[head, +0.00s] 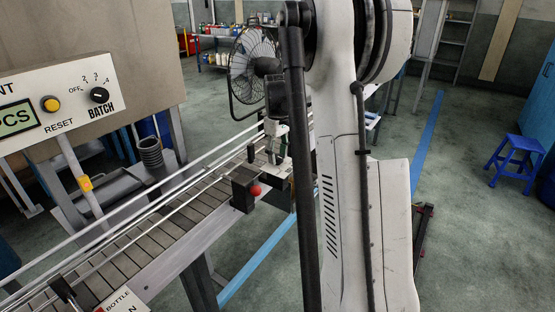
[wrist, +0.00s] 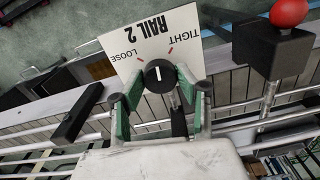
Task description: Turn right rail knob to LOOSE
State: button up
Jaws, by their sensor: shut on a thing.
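The rail knob (wrist: 160,76) is a round black knob with a short white line, in the middle of the wrist view. The line stands nearly upright in the picture, between the red LOOSE mark at left and the red TIGHT mark at right. Behind it is a white plate (wrist: 150,42) marked RAIL 2. My gripper (wrist: 160,84) has its green-and-grey fingers on both sides of the knob, shut on it. In the head view my gripper (head: 279,143) is small, at the conveyor's far part, and the knob cannot be made out.
A black block with a red ball (wrist: 289,14) stands right of the plate; the red ball (head: 255,190) also shows in the head view. The slatted conveyor (head: 150,235) and its metal rails run beneath. A fan (head: 254,66) stands behind. A panel with a BATCH dial (head: 99,95) is at left.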

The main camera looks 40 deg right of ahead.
aim_at(277, 156)
jog(key=n+b, duration=0.2)
jog(key=n, duration=0.3)
jog(key=shift+n, duration=0.3)
jog(key=n+b, duration=0.1)
jog(key=n, duration=0.3)
jog(key=shift+n, duration=0.3)
jog(key=o, duration=1.1)
notch_tip(277, 156, up, 12)
jog(key=shift+r, duration=0.1)
dwell(0.4)
